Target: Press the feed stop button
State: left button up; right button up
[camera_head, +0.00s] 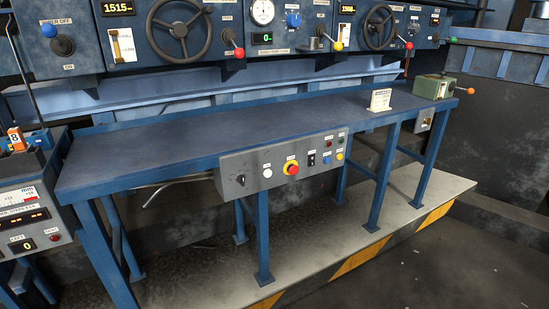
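A grey control box (228,174) is fixed to the front edge of the blue bench. It carries a red mushroom button on a yellow base (291,168), a white round button (267,172) to its left and a dark selector knob (240,180) further left. To the right are a black switch (312,159), a blue button (327,160), a yellow button (339,156) and small lamps above. The labels are too small to read, so I cannot tell which one is marked feed stop. Neither of my grippers is in view.
The long bench top (180,137) is mostly bare. A white sign (380,100) and a green lever box (433,87) stand at its right. A panel with handwheels (180,32) runs behind. A striped step (356,262) lies below, with dark floor in front.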

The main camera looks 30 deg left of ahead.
aim_at(293, 169)
jog(key=i+l+u, duration=0.2)
jog(key=i+u, duration=0.2)
jog(key=i+l+u, duration=0.55)
jog(key=u, duration=0.25)
jog(key=i+l+u, duration=0.2)
jog(key=l+u, duration=0.2)
jog(key=l, duration=0.2)
